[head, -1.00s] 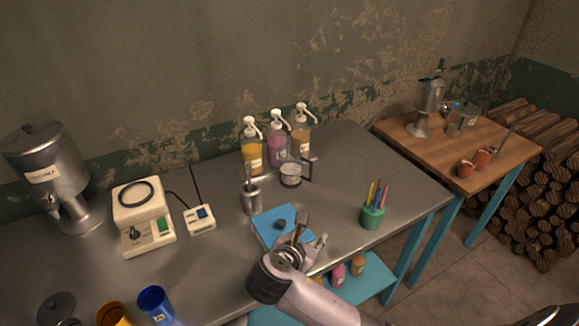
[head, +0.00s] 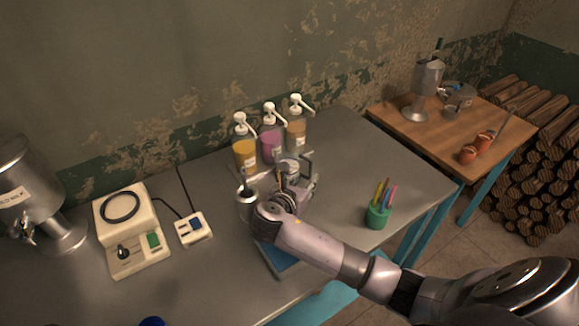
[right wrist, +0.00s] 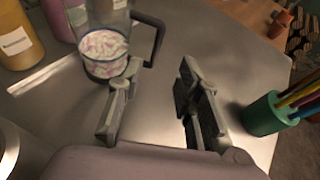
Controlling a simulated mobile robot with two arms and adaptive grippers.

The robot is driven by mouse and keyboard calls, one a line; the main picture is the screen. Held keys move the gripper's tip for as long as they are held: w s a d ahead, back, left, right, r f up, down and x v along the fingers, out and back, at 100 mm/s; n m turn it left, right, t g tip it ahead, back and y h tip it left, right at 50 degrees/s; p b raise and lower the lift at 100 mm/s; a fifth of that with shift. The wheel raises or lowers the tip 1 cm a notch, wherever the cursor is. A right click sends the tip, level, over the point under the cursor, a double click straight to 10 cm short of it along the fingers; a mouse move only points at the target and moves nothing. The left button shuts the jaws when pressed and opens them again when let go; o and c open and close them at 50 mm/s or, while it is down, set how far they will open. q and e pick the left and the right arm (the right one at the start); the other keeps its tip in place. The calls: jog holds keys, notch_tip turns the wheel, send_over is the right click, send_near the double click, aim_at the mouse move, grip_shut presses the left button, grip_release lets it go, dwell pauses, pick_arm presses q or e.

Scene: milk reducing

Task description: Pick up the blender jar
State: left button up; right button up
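The blender jar is a clear jar with a dark handle and pale bits inside. In the head view the jar (head: 291,167) stands on the metal table, its lower part hidden by my right gripper (head: 298,184). In the right wrist view the jar (right wrist: 106,52) is at upper left, its handle (right wrist: 155,40) turned to the right. My right gripper (right wrist: 160,80) is open and empty just in front of it. The left finger overlaps the jar's lower edge in the picture; I cannot tell if they touch. My left gripper is not in view.
Pump bottles (head: 270,140) stand close behind the jar. A metal cup (head: 246,204) is to its left, and a green pen holder (head: 377,216) to the right. A white appliance with a black ring (head: 129,230) and a dispenser (head: 35,195) are at the left.

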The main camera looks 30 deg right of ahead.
aim_at(310, 172)
jog(key=x, duration=0.3)
jog(key=shift+w+d+f, duration=0.1)
jog(key=shift+w+d, duration=0.05)
jog(key=shift+w, duration=0.1)
jog(key=shift+w+d+f, duration=0.15)
jog(key=shift+w+d, duration=0.05)
jog(key=p+x, duration=0.1)
jog(key=x, duration=0.2)
jog(key=shift+w+f, duration=0.2)
jog(key=shift+w, duration=0.05)
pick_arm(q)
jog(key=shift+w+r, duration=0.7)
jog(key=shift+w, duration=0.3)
pick_arm(e)
jog(key=shift+w+d+f, duration=0.2)
jog(key=shift+w+d, duration=0.05)
jog(key=shift+d, duration=0.05)
jog(key=shift+c, duration=0.4)
grip_shut()
